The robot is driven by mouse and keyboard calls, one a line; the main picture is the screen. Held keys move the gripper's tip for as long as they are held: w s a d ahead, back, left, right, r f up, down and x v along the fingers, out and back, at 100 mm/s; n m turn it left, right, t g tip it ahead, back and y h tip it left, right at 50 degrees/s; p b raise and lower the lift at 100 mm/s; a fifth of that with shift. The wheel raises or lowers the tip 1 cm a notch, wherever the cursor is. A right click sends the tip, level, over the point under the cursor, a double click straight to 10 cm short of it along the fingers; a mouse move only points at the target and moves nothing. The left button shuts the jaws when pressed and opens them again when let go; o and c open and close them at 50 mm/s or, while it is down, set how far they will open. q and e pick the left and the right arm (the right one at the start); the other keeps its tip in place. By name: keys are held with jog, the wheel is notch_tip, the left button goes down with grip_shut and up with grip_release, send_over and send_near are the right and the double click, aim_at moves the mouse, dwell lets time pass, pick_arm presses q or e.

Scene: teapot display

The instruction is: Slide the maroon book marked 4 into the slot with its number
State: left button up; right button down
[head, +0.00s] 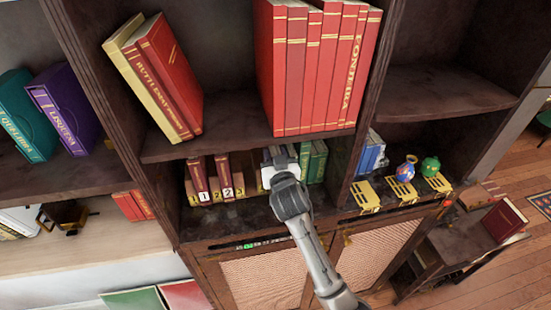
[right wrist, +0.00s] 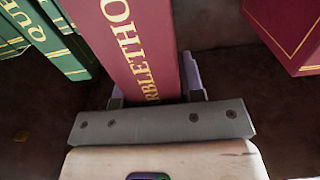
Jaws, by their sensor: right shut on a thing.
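The maroon book (right wrist: 140,45) with gold lettering on its spine is between the fingers of my right gripper (right wrist: 157,97) in the right wrist view. In the head view my right gripper (head: 279,160) reaches into the lower shelf, and the arm and hand hide most of the held book. Maroon books (head: 197,176) stand there among tan dividers. The slot marked 4 cannot be made out. My left gripper is not in view.
Green books (head: 316,162) stand just right of my right gripper; they also show in the right wrist view (right wrist: 52,40). Another maroon book (right wrist: 288,32) stands across from them.

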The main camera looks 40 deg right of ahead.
jog(key=shift+x, duration=0.95)
jog(key=shift+b+x, duration=0.4)
jog(key=shift+x, duration=0.6)
jog(key=c, duration=1)
grip_release()
jog(key=shift+r, duration=0.1)
jog(key=o, duration=0.4)
jog(key=shift+c, duration=0.2)
jog(key=b+v, duration=0.3)
jog(key=v, duration=1)
jog(key=shift+s+a, duration=0.15)
jog(key=shift+s, duration=0.2)
